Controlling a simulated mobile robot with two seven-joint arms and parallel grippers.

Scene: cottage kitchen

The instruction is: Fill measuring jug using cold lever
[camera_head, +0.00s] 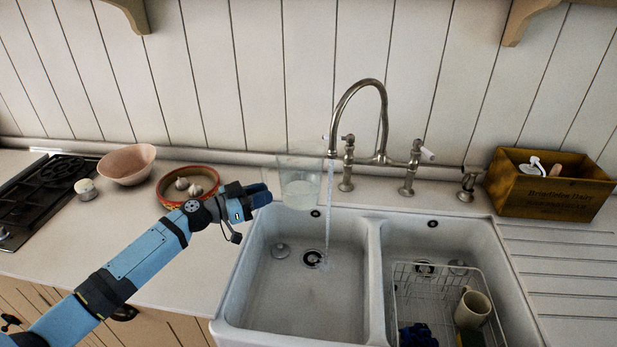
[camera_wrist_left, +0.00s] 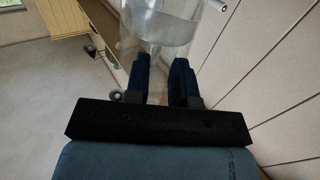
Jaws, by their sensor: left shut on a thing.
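The clear measuring jug (camera_head: 301,190) is held upright at the back left of the sink, with some water in it. My left gripper (camera_head: 262,194) is shut on the jug from its left side. In the left wrist view the jug (camera_wrist_left: 160,30) stands between the two dark fingers (camera_wrist_left: 165,80). The bridge tap (camera_head: 382,150) is running. Its water stream (camera_head: 328,215) falls just right of the jug's body into the left basin (camera_head: 290,290). Two tap levers show, one with a dark tip (camera_head: 348,140) and one with a white tip (camera_head: 427,154). My right gripper is not seen.
A wire rack (camera_head: 400,285) with a mug (camera_head: 473,308) stands in the right basin. A wooden box (camera_head: 545,195) stands at the right. A bowl with garlic (camera_head: 164,196), a pink bowl (camera_head: 126,166), a small jar (camera_head: 86,189) and the hob (camera_head: 40,200) are at the left.

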